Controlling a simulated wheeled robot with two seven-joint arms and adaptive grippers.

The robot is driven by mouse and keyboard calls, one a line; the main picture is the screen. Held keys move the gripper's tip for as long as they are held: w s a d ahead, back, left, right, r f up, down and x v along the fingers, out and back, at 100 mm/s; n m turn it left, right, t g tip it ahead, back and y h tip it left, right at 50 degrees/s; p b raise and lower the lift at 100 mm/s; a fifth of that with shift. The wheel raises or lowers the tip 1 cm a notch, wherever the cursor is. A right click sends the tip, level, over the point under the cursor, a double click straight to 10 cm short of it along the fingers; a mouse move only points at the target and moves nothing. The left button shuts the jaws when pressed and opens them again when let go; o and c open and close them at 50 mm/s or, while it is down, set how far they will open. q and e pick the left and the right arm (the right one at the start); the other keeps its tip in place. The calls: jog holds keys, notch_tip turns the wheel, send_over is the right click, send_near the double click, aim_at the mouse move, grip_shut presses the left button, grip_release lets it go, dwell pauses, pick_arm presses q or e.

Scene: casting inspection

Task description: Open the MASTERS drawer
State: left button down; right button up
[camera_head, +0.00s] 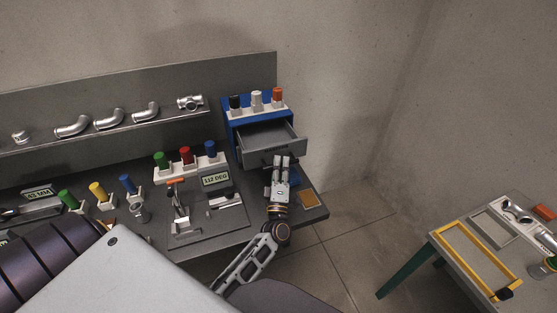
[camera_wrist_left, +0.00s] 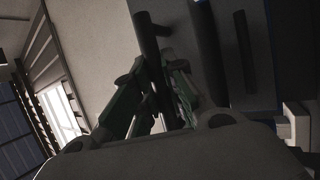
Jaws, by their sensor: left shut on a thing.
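A blue drawer cabinet (camera_head: 231,130) stands at the back right end of the workbench. Its upper grey drawer (camera_head: 300,147) is pulled out, and the inside that shows looks empty. No MASTERS label can be read. My left gripper (camera_head: 282,160) is at the front of this drawer, shut on its handle. The fingers hide most of the handle in the head view. In the left wrist view the gripper (camera_wrist_left: 165,85) is around a dark bar handle (camera_wrist_left: 147,40) in front of a grey panel. My right gripper is not in view.
A rack with black, white and orange-topped pieces (camera_head: 257,98) stands on the cabinet. Left of it are a green, red and blue-topped rack (camera_head: 186,158) and a gauge reading 112 DEG (camera_head: 215,180). An orange-brown square (camera_head: 310,199) lies at the bench's right end. Floor is clear right of the bench.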

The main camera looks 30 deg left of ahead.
pick_arm(q)
jog(key=c, duration=1.7)
grip_release()
jog(key=shift+v, duration=3.7)
jog(key=shift+w, duration=0.1)
